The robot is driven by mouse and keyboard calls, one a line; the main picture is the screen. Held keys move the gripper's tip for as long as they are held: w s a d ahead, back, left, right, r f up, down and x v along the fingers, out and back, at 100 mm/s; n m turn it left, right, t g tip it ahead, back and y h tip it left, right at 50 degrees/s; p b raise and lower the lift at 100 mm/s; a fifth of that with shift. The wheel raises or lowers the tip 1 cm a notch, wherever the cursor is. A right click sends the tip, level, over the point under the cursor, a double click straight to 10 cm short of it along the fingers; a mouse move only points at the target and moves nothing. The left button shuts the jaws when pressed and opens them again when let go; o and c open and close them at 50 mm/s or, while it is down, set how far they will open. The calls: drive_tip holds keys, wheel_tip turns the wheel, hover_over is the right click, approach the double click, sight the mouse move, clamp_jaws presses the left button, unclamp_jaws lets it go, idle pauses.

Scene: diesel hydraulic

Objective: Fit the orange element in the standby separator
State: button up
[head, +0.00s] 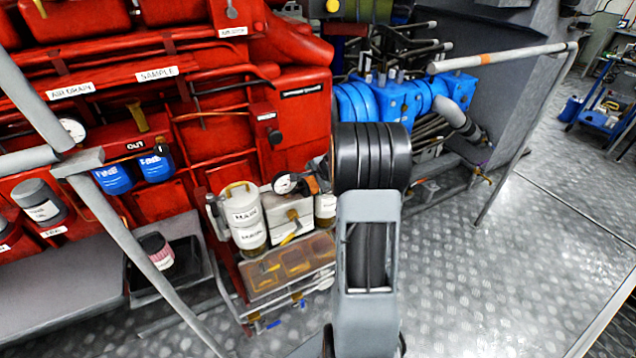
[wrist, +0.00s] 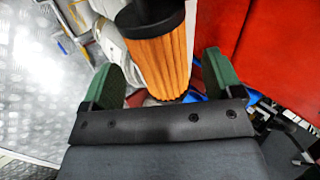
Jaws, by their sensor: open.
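The orange element (wrist: 160,62) is pleated, with a dark end cap, and stands in front of my gripper in the wrist view. My gripper (wrist: 158,66) has its two green fingers spread, one on each side of the element, with visible gaps. I cannot tell how deep the element sits between them. In the head view my arm hides the gripper. A white canister marked MAIN (head: 245,218) stands left of my arm. A second pale canister (head: 325,207) beside it is mostly hidden by my arm; its label is not readable. I cannot identify the standby separator for sure.
A round gauge (head: 285,184) sits between the canisters. A tray with yellowish compartments (head: 290,264) lies below them. Grey handrails (head: 125,235) cross the left side and another rail (head: 510,55) is at right. The red engine (head: 215,150) stands behind.

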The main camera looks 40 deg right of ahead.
sight(313, 182)
drive_tip(key=x, duration=0.5)
drive_tip(key=shift+s+b, duration=0.1)
drive_tip(key=shift+b, duration=0.2)
drive_tip(key=c, duration=0.8)
